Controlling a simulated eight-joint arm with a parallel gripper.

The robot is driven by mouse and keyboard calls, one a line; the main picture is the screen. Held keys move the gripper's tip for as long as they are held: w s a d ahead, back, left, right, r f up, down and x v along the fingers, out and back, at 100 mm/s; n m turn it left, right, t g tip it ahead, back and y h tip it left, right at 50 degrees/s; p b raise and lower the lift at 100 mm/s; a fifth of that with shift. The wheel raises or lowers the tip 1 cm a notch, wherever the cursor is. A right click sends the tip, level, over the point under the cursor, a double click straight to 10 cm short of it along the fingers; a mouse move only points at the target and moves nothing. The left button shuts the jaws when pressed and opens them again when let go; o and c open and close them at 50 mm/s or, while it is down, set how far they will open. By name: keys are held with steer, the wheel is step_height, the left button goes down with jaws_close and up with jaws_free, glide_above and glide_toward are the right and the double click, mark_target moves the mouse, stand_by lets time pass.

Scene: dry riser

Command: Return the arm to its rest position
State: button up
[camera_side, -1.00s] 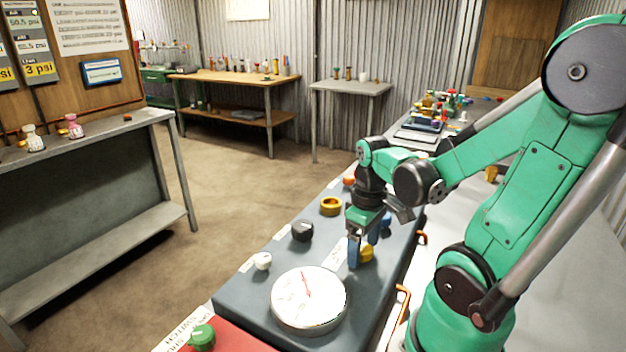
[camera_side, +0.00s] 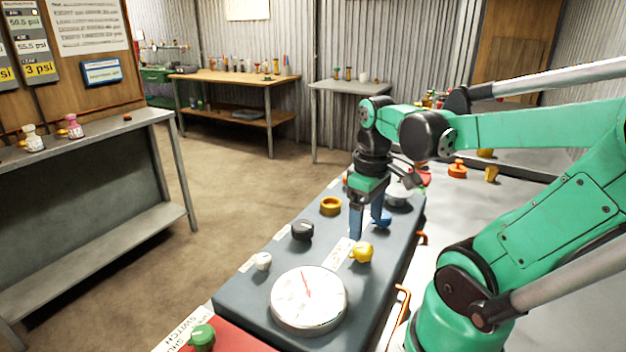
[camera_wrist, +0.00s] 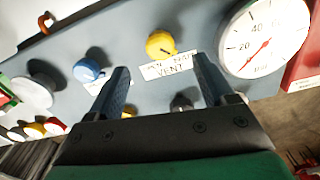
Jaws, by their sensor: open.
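My gripper (camera_side: 368,222) is the blue-fingered end of my green arm. It hangs over the dark grey control panel (camera_side: 262,300), with its fingers pointing down and apart, and nothing between them. In the side view the yellow knob (camera_side: 361,252) stands below and in front of the fingers, clear of them. In the wrist view the two blue fingers frame a gap (camera_wrist: 160,88), and the yellow knob (camera_wrist: 160,44) with its "VENT" label lies beyond it. My arm's upper links stretch out to the right.
The panel carries a white gauge (camera_side: 309,300), a black knob (camera_side: 302,230), a white knob (camera_side: 263,261), a brass ring-like knob (camera_side: 330,205) and a blue knob (camera_wrist: 87,70). An orange handle (camera_side: 403,300) sticks out at its right edge. A grey bench (camera_side: 90,205) stands left, across open floor.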

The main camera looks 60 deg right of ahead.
steer(key=w+a+t, duration=0.1)
steer(key=w+a, duration=0.1)
steer(key=w, duration=0.1)
steer(key=w+a+n+t+h, duration=0.1)
steer(key=w+a+t, duration=0.1)
steer(key=w+a, duration=0.1)
steer(key=shift+w+a+r+t, duration=0.15)
steer(key=shift+a+r+t, duration=0.05)
steer(key=shift+a+t, duration=0.15)
steer(key=w+a+r+t+y, duration=0.1)
steer(key=w+a+t, duration=0.2)
steer(key=a, duration=0.3)
steer(key=shift+w+a+r+n, duration=0.2)
steer(key=shift+n, duration=0.1)
steer(key=shift+t, duration=0.25)
